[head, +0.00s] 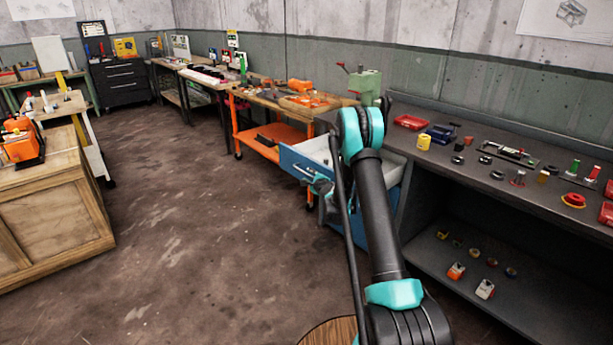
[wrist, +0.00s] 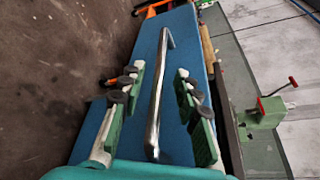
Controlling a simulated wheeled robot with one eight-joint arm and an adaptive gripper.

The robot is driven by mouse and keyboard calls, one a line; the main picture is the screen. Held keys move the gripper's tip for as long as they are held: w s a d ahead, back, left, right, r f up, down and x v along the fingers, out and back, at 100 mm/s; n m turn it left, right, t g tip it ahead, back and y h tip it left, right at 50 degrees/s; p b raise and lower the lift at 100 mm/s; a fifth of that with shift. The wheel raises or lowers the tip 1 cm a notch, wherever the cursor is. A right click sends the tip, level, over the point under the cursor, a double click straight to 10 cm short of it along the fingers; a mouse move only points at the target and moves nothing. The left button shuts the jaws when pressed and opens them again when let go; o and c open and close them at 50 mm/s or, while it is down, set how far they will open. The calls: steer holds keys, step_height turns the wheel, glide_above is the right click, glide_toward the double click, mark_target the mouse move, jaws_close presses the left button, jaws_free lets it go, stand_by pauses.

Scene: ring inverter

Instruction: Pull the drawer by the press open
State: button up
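The blue drawer (head: 292,158) stands pulled out from under the bench by the green press (head: 366,86), and its pale inside shows in the head view. My gripper (wrist: 160,95) is at the drawer front, with its green-padded fingers apart on either side of the metal bar handle (wrist: 156,90). Gaps show between the handle and both fingers, so it is not gripped. In the head view my gripper (head: 325,190) is partly hidden by my arm. The press (wrist: 268,110) also shows at the right of the wrist view.
The dark workbench (head: 470,185) with small parts and a lower shelf stands at right. An orange cart (head: 265,140) is beyond the drawer. A wooden crate (head: 50,215) stands at left. The floor (head: 190,220) between is clear.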

steer(key=v, duration=0.8)
steer(key=shift+s, duration=0.2)
steer(key=shift+r, duration=0.1)
steer(key=s+r+n+g, duration=0.2)
steer(key=s+r+n, duration=0.15)
steer(key=s, duration=0.35)
steer(key=s+a+r+n+g, duration=0.1)
steer(key=s+r+n+g, duration=0.1)
steer(key=s+r+n, duration=0.3)
steer(key=s+r+n+g, duration=0.1)
steer(key=s+n, duration=0.2)
steer(key=s, duration=0.5)
steer(key=s+d+f+n+g+h, duration=0.1)
steer(key=s+d+n+g, duration=0.1)
steer(key=s, duration=0.8)
steer(key=s+d+f+n+g+h, duration=0.1)
steer(key=s+d+n+g+h, duration=0.1)
steer(key=s, duration=0.9)
steer(key=s+d+f+n+g+h, duration=0.1)
steer(key=s+d+n, duration=0.2)
steer(key=s, duration=0.7)
steer(key=shift+s+d+f+n+g+h, duration=0.15)
steer(key=shift+d+f+n+g+h, duration=0.2)
steer(key=shift+n, duration=0.9)
